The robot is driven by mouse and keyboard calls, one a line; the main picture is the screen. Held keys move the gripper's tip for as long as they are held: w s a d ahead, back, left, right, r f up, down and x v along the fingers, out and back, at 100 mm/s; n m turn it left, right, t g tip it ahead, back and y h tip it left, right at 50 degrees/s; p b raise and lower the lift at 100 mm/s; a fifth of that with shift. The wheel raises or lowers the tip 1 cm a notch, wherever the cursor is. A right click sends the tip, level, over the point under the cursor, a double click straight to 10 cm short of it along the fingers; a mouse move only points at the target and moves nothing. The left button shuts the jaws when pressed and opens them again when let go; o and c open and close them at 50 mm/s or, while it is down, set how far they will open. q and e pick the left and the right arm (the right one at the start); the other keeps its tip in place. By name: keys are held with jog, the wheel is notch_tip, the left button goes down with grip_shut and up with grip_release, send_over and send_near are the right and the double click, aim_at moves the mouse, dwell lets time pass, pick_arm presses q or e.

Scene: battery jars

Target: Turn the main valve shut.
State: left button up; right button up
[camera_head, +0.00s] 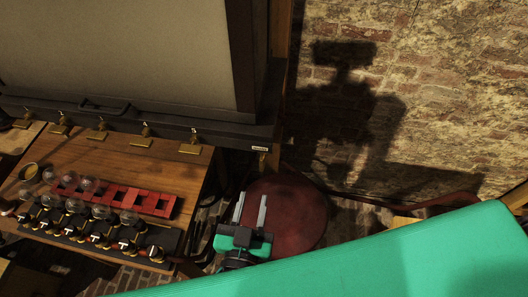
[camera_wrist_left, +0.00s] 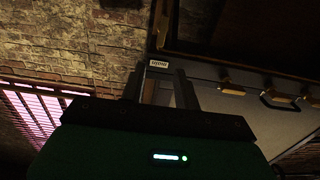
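I cannot make out a main valve in either view. My left gripper (camera_head: 252,208) is in front of a round dark red disc (camera_head: 300,215), like a stool seat, in the head view; whether it touches the disc I cannot tell. Its two grey fingers are apart with nothing between them. In the left wrist view the open fingers (camera_wrist_left: 160,88) point toward a dark frame edge with a small white label (camera_wrist_left: 159,63). That label (camera_head: 260,148) also shows in the head view. My right gripper is not in view.
A wooden bench (camera_head: 125,160) at left holds a red slotted rack (camera_head: 150,203) and several glass jars (camera_head: 128,218). A dark-framed panel (camera_head: 120,50) with brass fittings (camera_head: 190,149) rises behind. A brick wall (camera_head: 440,100) stands at right. A pink-lit grille (camera_wrist_left: 40,112) shows in the wrist view.

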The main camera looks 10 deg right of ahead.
aim_at(261, 161)
pick_arm(q)
jog(key=p+x, duration=0.5)
jog(key=x, duration=0.6)
jog(key=shift+w+r, duration=0.1)
jog(key=shift+w, duration=0.15)
jog(key=shift+w+d+p, duration=0.25)
jog(key=shift+w+p, duration=0.05)
jog(key=shift+w, duration=0.25)
jog(key=shift+c, duration=0.4)
grip_shut()
